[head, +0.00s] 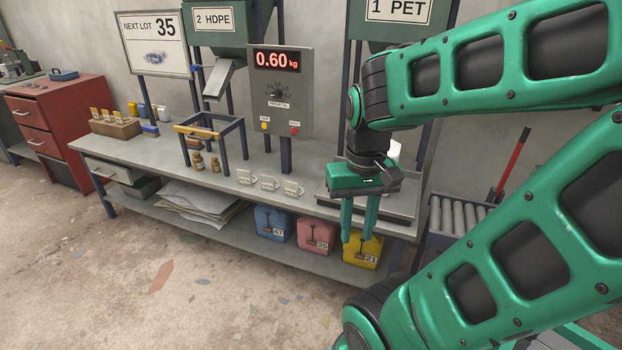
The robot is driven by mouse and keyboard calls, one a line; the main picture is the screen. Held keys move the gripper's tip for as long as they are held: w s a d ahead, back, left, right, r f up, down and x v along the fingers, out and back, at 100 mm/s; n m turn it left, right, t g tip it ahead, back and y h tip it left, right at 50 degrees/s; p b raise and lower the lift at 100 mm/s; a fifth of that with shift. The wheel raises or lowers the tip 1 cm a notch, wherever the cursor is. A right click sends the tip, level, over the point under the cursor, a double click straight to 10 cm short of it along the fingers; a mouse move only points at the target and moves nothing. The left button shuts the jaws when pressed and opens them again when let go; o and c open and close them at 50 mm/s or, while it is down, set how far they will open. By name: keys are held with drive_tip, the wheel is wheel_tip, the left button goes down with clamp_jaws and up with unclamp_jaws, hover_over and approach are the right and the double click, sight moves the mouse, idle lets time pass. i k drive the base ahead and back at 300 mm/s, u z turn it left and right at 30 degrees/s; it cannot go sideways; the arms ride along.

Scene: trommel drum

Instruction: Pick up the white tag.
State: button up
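Three small white pieces stand in a row on the bench: a left one (247,177), a middle one (269,183) and a right one (292,189). They look like tags or small labelled holders, too small to read. Another white piece (395,149) shows partly behind my gripper, and I cannot tell whether it is a tag. My gripper (358,238) points down in front of the bench's right part, right of the row. Its two green fingers are apart with nothing seen between them. It is open and empty.
The grey bench (110,147) carries a yellow-topped frame (197,131), small brown bottles (198,161) and a wooden block (115,129). A control box (280,92) reads 0.60 kg. Blue (270,222), pink (314,234) and yellow (363,252) containers sit on the lower shelf.

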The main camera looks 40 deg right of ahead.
sight(290, 189)
drive_tip(key=z, duration=0.45)
drive_tip(key=i, duration=1.05)
drive_tip(key=z, duration=0.4)
